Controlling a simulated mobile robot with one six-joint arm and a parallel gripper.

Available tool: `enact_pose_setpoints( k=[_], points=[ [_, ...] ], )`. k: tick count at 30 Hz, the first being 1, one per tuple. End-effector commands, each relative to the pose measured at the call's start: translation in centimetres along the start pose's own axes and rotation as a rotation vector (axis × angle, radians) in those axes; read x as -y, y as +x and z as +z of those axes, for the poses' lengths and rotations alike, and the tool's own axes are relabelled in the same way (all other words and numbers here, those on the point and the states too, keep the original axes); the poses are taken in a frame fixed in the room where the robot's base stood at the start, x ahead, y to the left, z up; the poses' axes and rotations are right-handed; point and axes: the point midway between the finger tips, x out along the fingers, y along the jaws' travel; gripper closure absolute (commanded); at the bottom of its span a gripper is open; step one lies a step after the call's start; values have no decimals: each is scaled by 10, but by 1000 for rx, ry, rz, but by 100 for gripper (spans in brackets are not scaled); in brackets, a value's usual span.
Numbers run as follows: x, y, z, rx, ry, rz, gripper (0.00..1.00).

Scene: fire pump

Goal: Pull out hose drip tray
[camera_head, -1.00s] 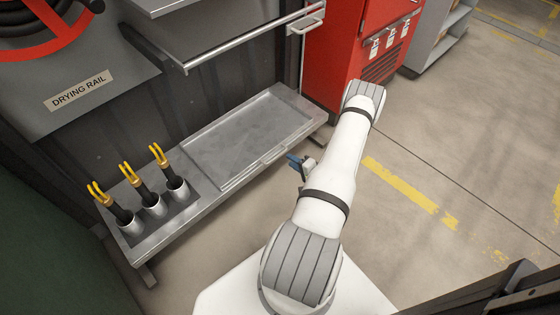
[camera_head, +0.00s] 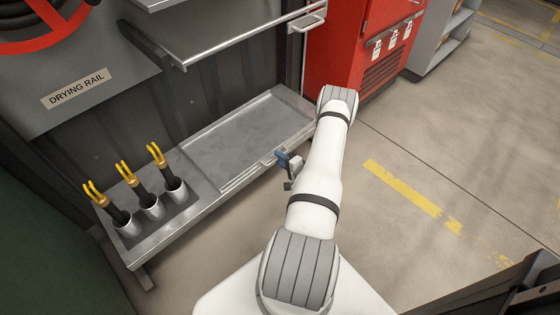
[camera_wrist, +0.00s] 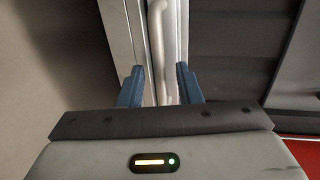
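The hose drip tray (camera_head: 240,132) is a flat grey metal tray set in a low bench, with a thin bar handle (camera_head: 272,158) along its front edge. My gripper (camera_head: 284,161) is just in front of that edge, by the handle; most of it is hidden behind my white arm. In the wrist view, the two blue fingers of my gripper (camera_wrist: 160,86) stand apart. The handle's pale rounded bar (camera_wrist: 162,48) runs between them, with a gap visible on both sides. Whether the fingers reach around the bar in depth is hard to tell.
Several black and yellow nozzles (camera_head: 150,180) stand in cups at the bench's left end. A red cabinet (camera_head: 350,50) stands right of the bench. A shelf with a metal rail (camera_head: 250,35) hangs above the tray. Open floor (camera_head: 440,150) lies to the right.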

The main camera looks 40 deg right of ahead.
Motion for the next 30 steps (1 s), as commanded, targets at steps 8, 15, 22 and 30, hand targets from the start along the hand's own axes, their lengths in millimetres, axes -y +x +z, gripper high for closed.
enact_pose_setpoints(
  k=[8, 15, 22, 30],
  points=[
    [0, 0, 0, 0, 0, 0, 87],
    [0, -1, 0, 0, 0, 0, 100],
    [0, -1, 0, -1, 0, 0, 100],
    [-1, -2, -1, -3, 2, 1, 100]
  ],
)
